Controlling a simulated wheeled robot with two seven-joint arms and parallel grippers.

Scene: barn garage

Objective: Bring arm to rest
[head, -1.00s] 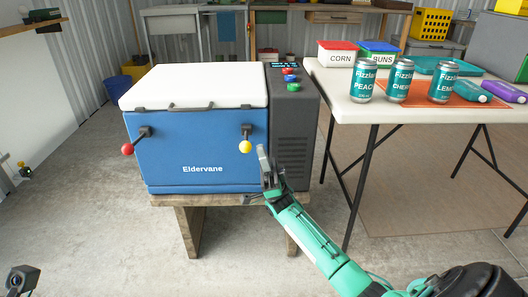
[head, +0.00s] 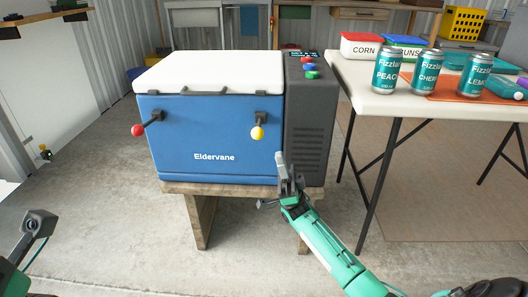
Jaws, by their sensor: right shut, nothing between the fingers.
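My right arm, green and grey, reaches in from the lower right. Its gripper (head: 281,160) is shut and empty, pointing up in front of the dark grey side unit of the Eldervane cooler (head: 215,135). A small dark part near the gripper's base sticks out to the left, close to the front edge of the wooden stand (head: 240,188); I cannot tell whether they touch. Part of my left arm (head: 38,224) shows at the lower left edge, with a cable; its fingers do not show.
The cooler has a closed white lid (head: 210,72), a red knob (head: 137,130) and a yellow knob (head: 257,133). At the right, a folding table (head: 400,105) holds several Fizzlane cans, boxes and an orange mat (head: 450,86). The concrete floor (head: 130,225) in front is open.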

